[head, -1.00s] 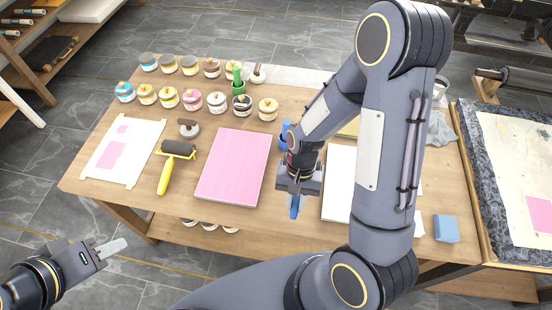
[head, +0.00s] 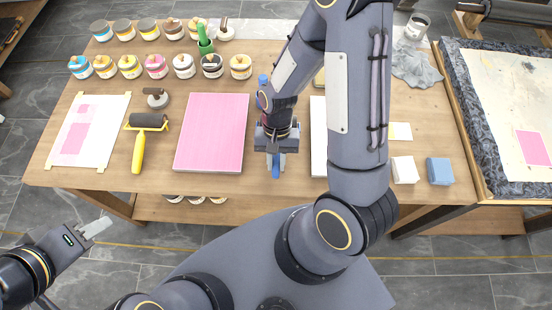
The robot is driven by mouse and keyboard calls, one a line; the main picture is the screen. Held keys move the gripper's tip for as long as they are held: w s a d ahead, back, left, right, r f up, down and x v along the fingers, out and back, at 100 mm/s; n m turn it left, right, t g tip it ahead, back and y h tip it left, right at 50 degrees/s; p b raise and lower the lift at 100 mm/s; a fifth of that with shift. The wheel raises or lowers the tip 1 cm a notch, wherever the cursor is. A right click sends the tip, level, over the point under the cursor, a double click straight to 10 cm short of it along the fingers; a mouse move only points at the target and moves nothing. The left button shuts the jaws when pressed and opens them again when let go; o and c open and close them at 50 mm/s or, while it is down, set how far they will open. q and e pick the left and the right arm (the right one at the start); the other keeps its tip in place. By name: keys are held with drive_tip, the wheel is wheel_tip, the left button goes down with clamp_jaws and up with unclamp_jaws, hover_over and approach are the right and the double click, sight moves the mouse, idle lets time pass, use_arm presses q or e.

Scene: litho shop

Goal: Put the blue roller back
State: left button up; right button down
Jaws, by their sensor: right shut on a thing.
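My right gripper (head: 276,150) points down over the front middle of the table, between the pink slab and the white sheet. It is shut on the blue roller, whose blue handle (head: 276,170) sticks out below the jaws toward the table's front edge. The rest of the roller is hidden by the gripper and wrist. Another blue piece (head: 263,80) shows just behind my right wrist; I cannot tell whether it belongs to the roller. My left gripper (head: 96,228) is empty, off the table's front left; its jaw opening is unclear.
A yellow-handled roller (head: 139,150) lies left of the pink slab (head: 212,132). Several ink jars (head: 183,66) stand in rows at the back left. A white sheet (head: 318,140) is partly behind my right arm. A blue block (head: 440,171) and white block (head: 405,170) sit front right.

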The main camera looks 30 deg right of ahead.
drive_tip(key=shift+f+b, duration=0.45)
drive_tip(key=shift+f, duration=0.4)
drive_tip(key=c, duration=1.2)
unclamp_jaws()
drive_tip(key=v, duration=0.8)
